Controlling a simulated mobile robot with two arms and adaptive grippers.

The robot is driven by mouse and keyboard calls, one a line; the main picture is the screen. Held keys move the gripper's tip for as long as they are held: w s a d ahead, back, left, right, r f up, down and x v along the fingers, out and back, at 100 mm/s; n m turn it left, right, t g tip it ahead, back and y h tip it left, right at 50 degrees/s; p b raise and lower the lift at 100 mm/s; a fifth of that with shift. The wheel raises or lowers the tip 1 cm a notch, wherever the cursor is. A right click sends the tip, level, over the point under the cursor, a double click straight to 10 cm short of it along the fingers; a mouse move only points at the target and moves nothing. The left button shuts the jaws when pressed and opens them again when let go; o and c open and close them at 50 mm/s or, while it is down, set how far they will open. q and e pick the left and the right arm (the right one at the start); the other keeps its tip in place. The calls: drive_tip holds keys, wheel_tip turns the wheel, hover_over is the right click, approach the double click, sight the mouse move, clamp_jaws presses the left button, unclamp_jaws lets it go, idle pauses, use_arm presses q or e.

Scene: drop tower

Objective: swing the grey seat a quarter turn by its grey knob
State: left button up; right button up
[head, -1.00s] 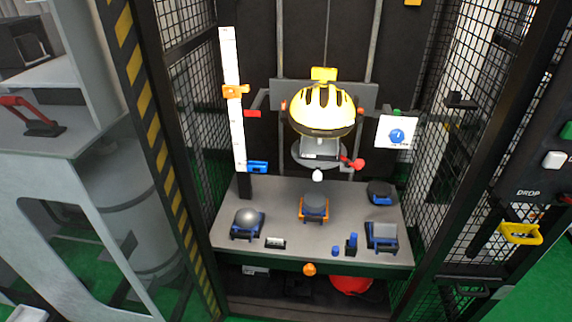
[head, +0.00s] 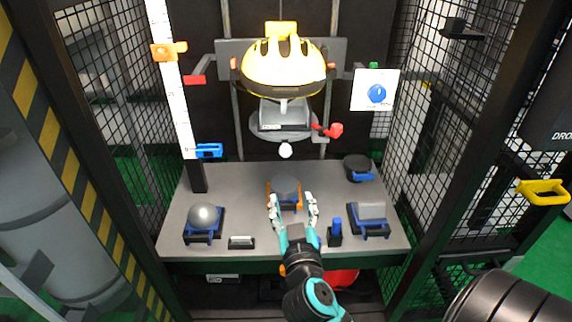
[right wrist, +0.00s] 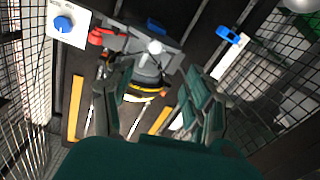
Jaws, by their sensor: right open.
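The grey seat (head: 266,124) is a round grey plate with a block on it, under the yellow helmet (head: 283,68) at the back of the tower. Its pale grey knob (head: 285,150) sticks out at the front; in the right wrist view the knob (right wrist: 155,47) shows beyond the fingers, roughly between them. My right gripper (head: 293,201) is open and empty, over the table and nearer than the knob, apart from it. It also shows open in the right wrist view (right wrist: 162,82). My left gripper is not in view.
A red handle (head: 334,130) sits right of the seat. Mesh walls flank both sides.

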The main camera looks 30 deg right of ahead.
drive_tip(key=p, duration=0.1)
approach(286, 154)
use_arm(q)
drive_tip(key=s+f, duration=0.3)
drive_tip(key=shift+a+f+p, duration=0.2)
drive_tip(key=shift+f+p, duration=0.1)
use_arm(e)
drive_tip(key=x, duration=1)
drive_tip(key=shift+r, duration=0.1)
drive_tip(key=shift+s, duration=0.1)
drive_tip(key=shift+c, duration=0.3)
clamp_jaws()
drive_tip(key=shift+a, duration=0.1)
